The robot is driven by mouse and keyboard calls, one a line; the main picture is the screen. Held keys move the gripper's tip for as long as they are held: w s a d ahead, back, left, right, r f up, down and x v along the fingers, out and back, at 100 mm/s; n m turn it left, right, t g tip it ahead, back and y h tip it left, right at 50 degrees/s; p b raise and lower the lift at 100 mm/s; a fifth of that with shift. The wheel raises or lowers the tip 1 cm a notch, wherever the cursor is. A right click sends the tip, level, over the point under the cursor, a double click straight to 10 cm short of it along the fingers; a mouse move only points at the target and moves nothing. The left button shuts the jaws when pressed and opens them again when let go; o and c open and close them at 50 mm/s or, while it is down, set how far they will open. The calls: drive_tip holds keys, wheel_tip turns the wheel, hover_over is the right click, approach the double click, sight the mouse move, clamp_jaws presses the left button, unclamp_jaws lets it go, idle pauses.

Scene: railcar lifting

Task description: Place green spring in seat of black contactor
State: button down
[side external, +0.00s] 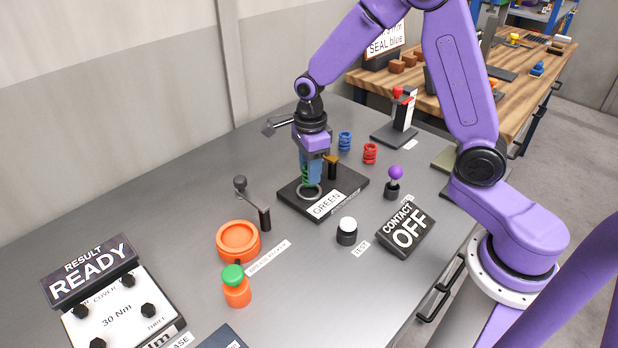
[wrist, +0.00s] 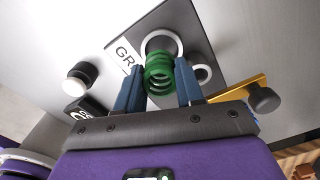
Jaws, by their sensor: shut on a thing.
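The green spring (wrist: 158,76) is held between the two blue fingers of my gripper (wrist: 158,88). In the side view my gripper (side external: 311,172) is over the black contactor base (side external: 290,193), and the green spring (side external: 306,178) shows beside a finger. The seat is a light ring (side external: 309,192) on the contactor's top; in the wrist view the ring (wrist: 149,39) shows just beyond the spring. The spring is at or just above the ring; I cannot tell whether it touches. The contactor carries a GREEN label (side external: 326,204).
A blue spring (side external: 345,141) and a red spring (side external: 370,153) stand behind the contactor. A brass arm with a dark knob (wrist: 263,98) is close to my fingers.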

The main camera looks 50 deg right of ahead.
drive_tip(key=shift+w+f, duration=0.15)
drive_tip(key=shift+f, duration=1.55)
drive_tip(key=shift+f, duration=0.1)
drive_tip(key=c, duration=1)
unclamp_jaws()
